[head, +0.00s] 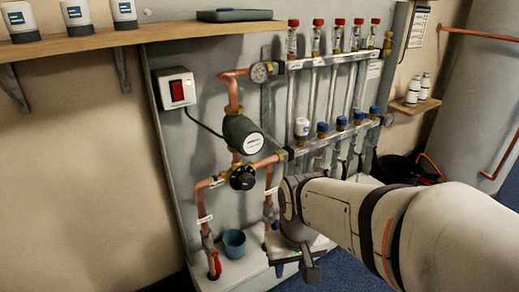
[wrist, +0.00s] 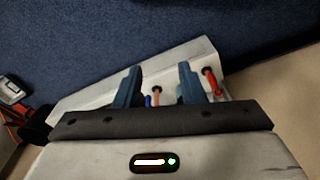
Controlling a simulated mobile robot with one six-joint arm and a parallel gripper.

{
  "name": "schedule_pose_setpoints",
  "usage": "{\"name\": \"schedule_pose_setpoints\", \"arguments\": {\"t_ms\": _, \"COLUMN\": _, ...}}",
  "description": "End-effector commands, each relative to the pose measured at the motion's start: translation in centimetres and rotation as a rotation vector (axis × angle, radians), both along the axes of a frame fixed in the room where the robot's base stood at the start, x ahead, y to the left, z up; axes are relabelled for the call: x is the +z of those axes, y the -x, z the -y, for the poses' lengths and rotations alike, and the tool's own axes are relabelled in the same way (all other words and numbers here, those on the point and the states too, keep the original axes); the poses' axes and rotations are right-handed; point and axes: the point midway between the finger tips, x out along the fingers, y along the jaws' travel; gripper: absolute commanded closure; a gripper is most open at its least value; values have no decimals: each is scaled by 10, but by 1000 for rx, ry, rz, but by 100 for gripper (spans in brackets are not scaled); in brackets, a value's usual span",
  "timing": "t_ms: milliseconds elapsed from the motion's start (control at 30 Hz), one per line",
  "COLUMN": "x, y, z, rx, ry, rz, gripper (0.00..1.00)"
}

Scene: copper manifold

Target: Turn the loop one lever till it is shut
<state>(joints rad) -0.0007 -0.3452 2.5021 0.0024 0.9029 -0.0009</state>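The manifold (head: 330,60) stands on a grey backboard in the head view, with red caps along its top bar. Its lower bar carries a white cap (head: 302,126) at the left, then several blue caps (head: 341,123). The labels are too small to read, so I cannot tell which part is the loop one lever. My gripper (wrist: 160,68) is low in front of the board, below the lower bar. Its two blue-grey fingers are apart with nothing held between them. A blue lever (wrist: 148,100) and a copper pipe (wrist: 157,92) show beyond them.
A red lever (head: 214,264) is on the left pipe, beside a blue cup (head: 234,243). A pump (head: 243,135) and black knob (head: 242,177) sit left of the manifold. A dark bucket (head: 398,168) stands right. Blue floor (wrist: 80,40) is open in front.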

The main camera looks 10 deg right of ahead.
Motion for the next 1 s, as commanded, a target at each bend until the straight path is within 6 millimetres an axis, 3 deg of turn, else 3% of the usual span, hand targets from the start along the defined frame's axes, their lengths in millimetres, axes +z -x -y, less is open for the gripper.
{"name": "schedule_pose_setpoints", "arguments": {"t_ms": 233, "x": 0, "y": -2, "z": 1, "rx": -1, "ry": 2, "rz": 4, "gripper": 64}}
{"name": "schedule_pose_setpoints", "arguments": {"t_ms": 367, "x": -2, "y": -26, "z": 7, "rx": -1, "ry": 27, "rz": 52, "gripper": 64}}
{"name": "schedule_pose_setpoints", "arguments": {"t_ms": 467, "x": -7, "y": -65, "z": 26, "rx": -4, "ry": 67, "rz": 138, "gripper": 64}}
{"name": "schedule_pose_setpoints", "arguments": {"t_ms": 700, "x": -31, "y": -184, "z": 95, "rx": 44, "ry": 162, "rz": 434, "gripper": 64}}
{"name": "schedule_pose_setpoints", "arguments": {"t_ms": 900, "x": -57, "y": -256, "z": 142, "rx": 116, "ry": 174, "rz": 691, "gripper": 64}}
{"name": "schedule_pose_setpoints", "arguments": {"t_ms": 1000, "x": -72, "y": -280, "z": 159, "rx": 155, "ry": 148, "rz": 822, "gripper": 64}}
